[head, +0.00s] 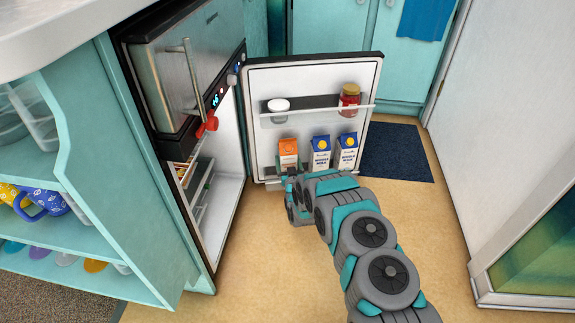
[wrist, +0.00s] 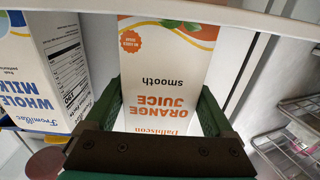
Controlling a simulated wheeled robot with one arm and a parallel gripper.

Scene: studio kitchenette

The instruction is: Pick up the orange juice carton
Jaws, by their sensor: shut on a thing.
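The orange juice carton (head: 288,152) stands at the left end of the lower shelf in the open fridge door. In the wrist view the carton (wrist: 168,75) fills the middle, white with orange lettering that reads upside down. My gripper (wrist: 160,110) has a green finger on each side of the carton and is shut on it. In the head view my gripper (head: 290,180) is at the carton's lower part, partly hidden by my own arm. The carton's base is hidden there.
Two blue and white milk cartons (head: 320,152) (head: 346,152) stand to the right on the same shelf; one (wrist: 45,75) is close beside my gripper in the wrist view. A red jar (head: 349,100) and a white-lidded jar (head: 278,108) sit above. Wire shelves (wrist: 295,135) are at right in the wrist view.

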